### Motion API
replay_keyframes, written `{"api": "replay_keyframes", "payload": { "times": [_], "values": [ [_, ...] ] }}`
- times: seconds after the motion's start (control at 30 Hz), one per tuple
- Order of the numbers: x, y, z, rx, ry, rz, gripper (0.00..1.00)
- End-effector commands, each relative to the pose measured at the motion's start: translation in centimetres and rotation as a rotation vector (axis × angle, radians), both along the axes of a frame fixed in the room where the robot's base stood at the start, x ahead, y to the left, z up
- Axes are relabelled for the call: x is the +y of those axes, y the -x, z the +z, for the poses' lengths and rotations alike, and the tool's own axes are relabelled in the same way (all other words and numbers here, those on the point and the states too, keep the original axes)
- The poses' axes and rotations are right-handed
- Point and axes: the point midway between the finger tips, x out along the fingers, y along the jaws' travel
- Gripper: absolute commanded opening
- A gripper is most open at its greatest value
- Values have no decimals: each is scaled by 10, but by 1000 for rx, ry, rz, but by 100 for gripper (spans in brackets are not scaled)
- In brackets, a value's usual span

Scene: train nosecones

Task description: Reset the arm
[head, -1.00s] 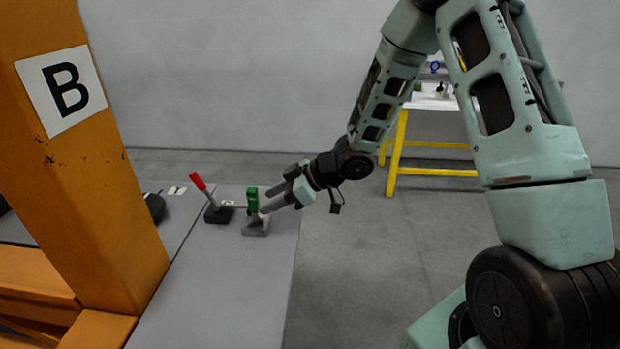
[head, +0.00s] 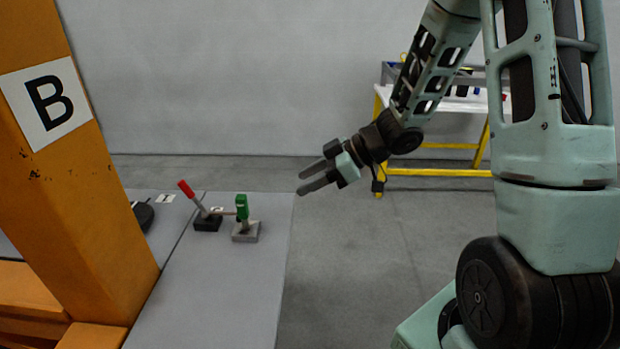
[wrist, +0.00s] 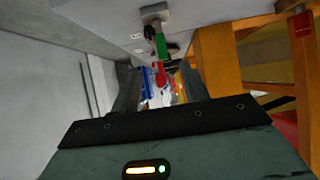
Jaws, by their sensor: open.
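My gripper (head: 308,179) is open and empty in the head view, in the air to the right of the grey table. Its two dark fingers point left, towards a lever with a green handle (head: 242,207), and are clear of it. In the wrist view my gripper (wrist: 158,80) shows two separated fingers. The green handle (wrist: 160,45) appears beyond and between them. My arm reaches in from the upper right of the head view, bent at the elbow.
A red-handled lever (head: 187,189) stands left of the green one on the grey table (head: 215,300). An orange post with a "B" sign (head: 48,103) rises at the left. A yellow-legged table (head: 440,172) stands behind my arm. The floor between is clear.

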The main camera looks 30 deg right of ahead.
Motion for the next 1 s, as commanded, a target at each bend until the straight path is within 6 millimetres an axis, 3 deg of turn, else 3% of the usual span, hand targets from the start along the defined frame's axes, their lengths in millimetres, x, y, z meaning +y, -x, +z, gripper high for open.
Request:
{"api": "replay_keyframes", "payload": {
  "times": [0.37, 0.47, 0.67, 0.77, 0.87, 1.0],
  "values": [
    [3, -2, 1, -3, 12, -5, 45],
    [15, -12, 3, -12, 67, -41, 45],
    [63, -25, 15, 3, 271, -188, 45],
    [88, -10, 19, 59, 366, -259, 45],
    [113, 22, 22, 146, 448, -307, 45],
    [147, 90, 23, 314, 542, -328, 45]
  ]
}}
